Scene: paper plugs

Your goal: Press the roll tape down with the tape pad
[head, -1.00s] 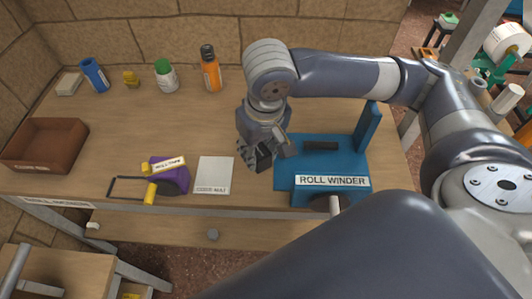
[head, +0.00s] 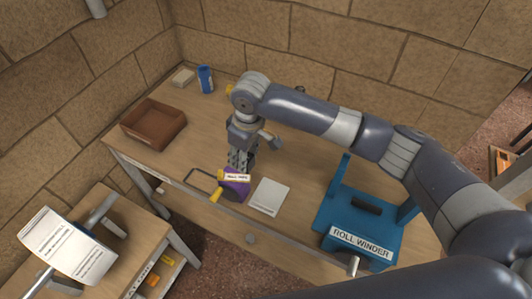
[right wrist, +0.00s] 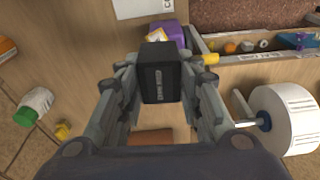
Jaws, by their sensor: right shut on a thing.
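My right gripper (head: 240,160) is shut on a black block with a small pale label, the tape pad (right wrist: 160,72), in the right wrist view. In the head view the pad is hard to make out among the fingers. The gripper is just behind and over the purple tape dispenser (head: 234,190) with its white label and yellow end, on the table's front part. The dispenser also shows beyond the pad in the right wrist view (right wrist: 170,32). I cannot tell whether they touch. A dark roll (head: 367,206) lies on the blue roll winder (head: 357,239). My left gripper is not in view.
A white code mat (head: 269,196) lies right of the dispenser. A brown tray (head: 129,126) and a blue bottle (head: 205,78) stand further left and back. A large printed paper roll (head: 65,247) is on a side stand. The table between tray and dispenser is mostly clear.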

